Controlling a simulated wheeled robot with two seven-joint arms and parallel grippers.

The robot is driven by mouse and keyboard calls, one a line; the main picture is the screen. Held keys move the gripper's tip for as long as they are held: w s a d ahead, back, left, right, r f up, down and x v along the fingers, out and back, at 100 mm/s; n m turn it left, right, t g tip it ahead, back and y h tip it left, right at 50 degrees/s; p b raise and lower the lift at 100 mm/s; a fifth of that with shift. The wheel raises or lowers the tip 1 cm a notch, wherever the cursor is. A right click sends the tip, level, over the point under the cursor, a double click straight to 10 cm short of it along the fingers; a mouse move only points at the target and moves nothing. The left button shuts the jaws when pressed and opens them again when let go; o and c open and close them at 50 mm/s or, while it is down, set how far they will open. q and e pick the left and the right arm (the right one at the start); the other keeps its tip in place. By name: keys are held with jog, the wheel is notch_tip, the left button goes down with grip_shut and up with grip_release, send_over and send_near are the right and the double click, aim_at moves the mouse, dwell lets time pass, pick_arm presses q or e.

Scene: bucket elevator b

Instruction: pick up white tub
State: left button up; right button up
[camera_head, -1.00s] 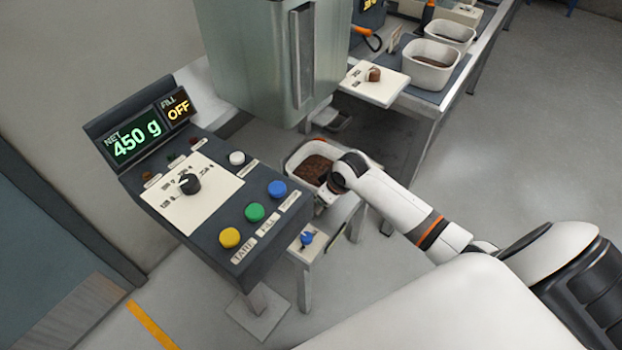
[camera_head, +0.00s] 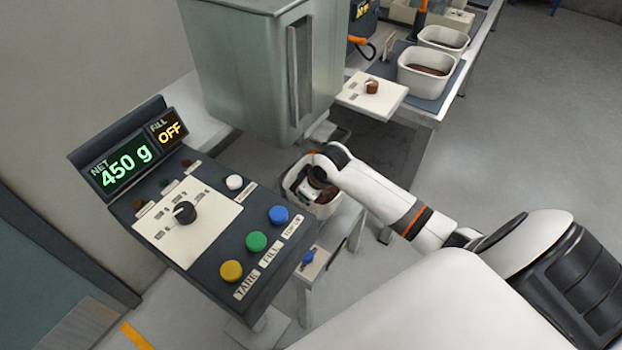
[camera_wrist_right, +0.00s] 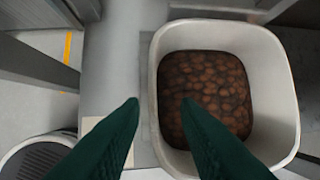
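The white tub (camera_head: 327,210) stands under the grey hopper, beside the control panel. In the right wrist view the white tub (camera_wrist_right: 272,75) is seen from above, with brown beans (camera_wrist_right: 205,90) inside. My right gripper (camera_wrist_right: 160,103) is open, its two dark green fingers apart. In that view one finger lies left of the tub's left wall and the other over the beans, so they straddle that wall; contact cannot be told. In the head view my right gripper (camera_head: 314,190) is over the tub and partly hides it. My left gripper is not in view.
The control panel (camera_head: 205,225) reads 450 g, with FILL OFF. The hopper (camera_head: 250,70) hangs above and behind the tub. Two more white tubs (camera_head: 425,72) (camera_head: 443,38) stand on a bench at the back right. Open floor lies to the right.

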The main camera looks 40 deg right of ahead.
aim_at(300, 202)
jog(key=shift+w+f, duration=0.9)
jog(key=shift+w, duration=0.05)
jog(key=shift+a+f, duration=0.1)
jog(key=shift+f, duration=0.2)
jog(key=x, duration=0.2)
jog(key=s+x, duration=0.1)
jog(key=x, duration=0.2)
jog(key=shift+a+f+b, duration=0.15)
jog(key=shift+a+b, duration=0.05)
jog(key=shift+b, duration=0.1)
jog(key=shift+c, duration=0.6)
grip_shut()
